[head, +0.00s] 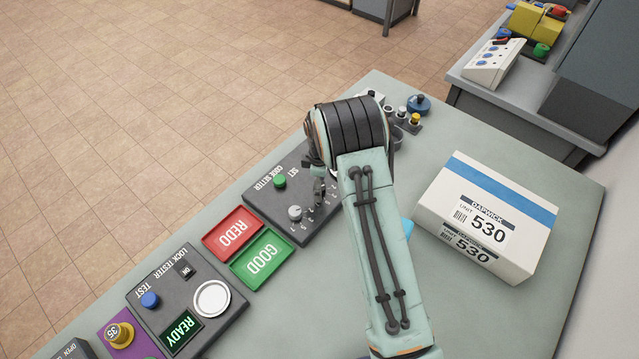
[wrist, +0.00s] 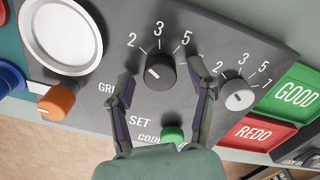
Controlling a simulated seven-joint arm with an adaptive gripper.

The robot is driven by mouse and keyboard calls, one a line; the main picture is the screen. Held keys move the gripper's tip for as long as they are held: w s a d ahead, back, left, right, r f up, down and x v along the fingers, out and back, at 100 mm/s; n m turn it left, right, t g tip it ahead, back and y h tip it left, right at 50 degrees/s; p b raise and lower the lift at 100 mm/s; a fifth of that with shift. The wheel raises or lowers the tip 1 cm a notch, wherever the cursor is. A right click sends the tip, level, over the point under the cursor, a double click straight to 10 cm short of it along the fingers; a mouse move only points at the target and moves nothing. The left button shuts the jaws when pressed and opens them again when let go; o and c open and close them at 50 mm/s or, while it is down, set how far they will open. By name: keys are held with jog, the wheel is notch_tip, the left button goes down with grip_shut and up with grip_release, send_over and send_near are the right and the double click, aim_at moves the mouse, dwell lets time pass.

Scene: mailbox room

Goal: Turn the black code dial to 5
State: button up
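The black code dial (wrist: 164,76) sits on the grey code setter panel (wrist: 225,38), with the numbers 2, 3 and 5 around its upper side in the wrist view. A short white mark shows on the left part of its face; I cannot tell exactly which number it points to. My gripper (wrist: 160,71) is open, with one finger on each side of the dial. A gap shows at the left finger; the right finger is close to the dial, and contact is unclear. In the head view the panel (head: 323,222) shows, but the dial is hidden behind my gripper and arm.
A grey dial (wrist: 238,95) sits close right of my gripper in the wrist view. A green button (wrist: 173,135) and an orange knob (wrist: 57,102) are also near. GOOD (head: 262,258) and REDO (head: 232,232) trays adjoin the panel. A parcel (head: 485,216) stands right of my arm.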

grip_shut()
jog(key=shift+m, duration=0.3)
jog(key=m, duration=0.3)
jog(key=shift+m, duration=0.3)
jog(key=m, duration=0.3)
jog(key=shift+m, duration=0.3)
jog(key=m, duration=0.4)
jog(key=shift+m, duration=1.9)
